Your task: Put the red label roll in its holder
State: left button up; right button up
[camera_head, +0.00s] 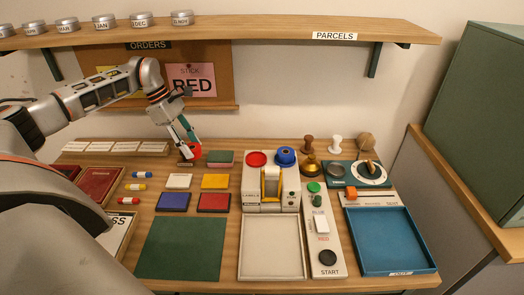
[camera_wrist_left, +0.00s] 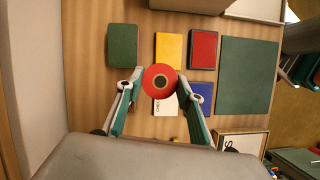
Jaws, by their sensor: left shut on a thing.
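The red label roll (camera_wrist_left: 160,70) is between the fingertips of my left gripper (camera_wrist_left: 161,79), which is shut on it. In the left wrist view its round face with a dark core points at the camera. In the head view the roll (camera_head: 194,153) shows partly behind the fingers of my left gripper (camera_head: 188,144), over the back of the table. A red round holder (camera_head: 256,159) sits on the grey label machine, to the right of the gripper. Beside it a blue roll (camera_head: 285,154) sits on the machine. My right gripper is not in the head view; teal and grey parts at the wrist view's right edge are unclear.
Green, yellow, red and blue pads lie below and beside the gripper, with a green mat (camera_head: 182,248) in front. A white tray (camera_head: 272,275), a control strip with buttons and a blue tray (camera_head: 393,268) lie to the right. A shelf (camera_head: 270,32) runs above.

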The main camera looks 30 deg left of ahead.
pick_arm(q)
jog(key=w+d, duration=0.2)
jog(key=d, duration=0.3)
jog(key=w+d+r+p, duration=0.1)
jog(key=w+d, duration=0.1)
jog(key=d, duration=0.4)
jog(key=w+d+r+p, duration=0.1)
jog(key=w+d, duration=0.1)
jog(key=d, duration=0.3)
jog(key=shift+d+r, duration=0.15)
jog(key=shift+r, duration=0.1)
jog(key=w+d, duration=0.1)
jog(key=w+d+p, duration=0.1)
jog(key=d, duration=0.1)
jog(key=shift+d, duration=0.15)
jog(key=shift+f, duration=0.55)
jog(key=shift+s+a+f, duration=0.1)
jog(key=shift+a+f, duration=0.1)
jog(key=shift+a, duration=0.05)
jog(key=shift+c, duration=0.5)
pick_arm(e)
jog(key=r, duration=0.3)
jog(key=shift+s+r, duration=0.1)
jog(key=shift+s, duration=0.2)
pick_arm(q)
jog(key=o, duration=1.2)
